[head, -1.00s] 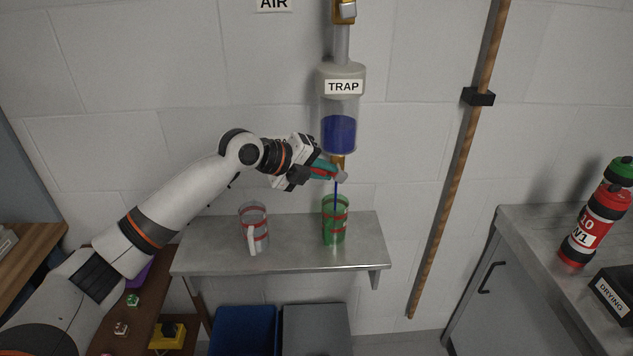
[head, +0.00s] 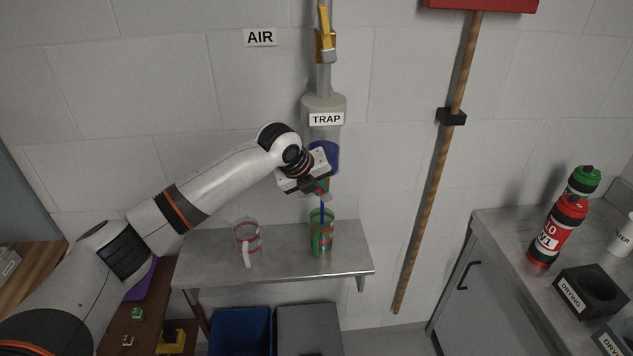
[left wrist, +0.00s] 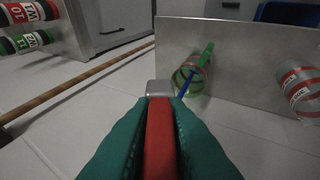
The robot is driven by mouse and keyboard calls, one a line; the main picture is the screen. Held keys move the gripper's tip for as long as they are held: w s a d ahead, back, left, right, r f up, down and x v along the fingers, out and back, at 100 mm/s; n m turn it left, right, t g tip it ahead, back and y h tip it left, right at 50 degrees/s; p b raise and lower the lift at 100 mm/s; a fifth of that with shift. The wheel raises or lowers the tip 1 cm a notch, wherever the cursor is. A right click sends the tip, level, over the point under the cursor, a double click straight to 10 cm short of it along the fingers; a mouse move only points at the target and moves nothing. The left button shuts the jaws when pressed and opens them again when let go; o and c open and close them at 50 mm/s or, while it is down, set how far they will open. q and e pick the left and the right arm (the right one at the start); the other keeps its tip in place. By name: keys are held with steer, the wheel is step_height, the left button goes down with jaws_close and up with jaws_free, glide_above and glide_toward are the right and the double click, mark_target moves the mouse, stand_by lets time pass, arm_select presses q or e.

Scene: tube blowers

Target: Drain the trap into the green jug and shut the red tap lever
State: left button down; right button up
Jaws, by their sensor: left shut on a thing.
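The trap (head: 323,106) hangs on the wall pipe, with blue liquid in its clear bowl (head: 326,152). A blue stream falls from beneath it into the green jug (head: 321,241) on the steel shelf; the wrist view also shows the stream entering the green jug (left wrist: 188,79). My left gripper (head: 318,187) is just below the bowl and hides most of the tap. In the left wrist view its green fingers (left wrist: 160,135) are shut on the red tap lever (left wrist: 160,137), whose grey end shows beyond them. My right gripper is out of view.
A clear red-banded jug (head: 248,243) stands left on the shelf (head: 280,265). A wooden broom handle (head: 425,190) leans right. Bottles and a black holder stand on the right counter (head: 500,225).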

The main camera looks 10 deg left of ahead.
arm_select(q)
steer(key=shift+f, duration=0.1)
steer(key=c, duration=1.5)
jaws_free()
steer(key=b+v, duration=0.3)
steer(key=v, duration=0.9)
steer(key=shift+d, duration=0.1)
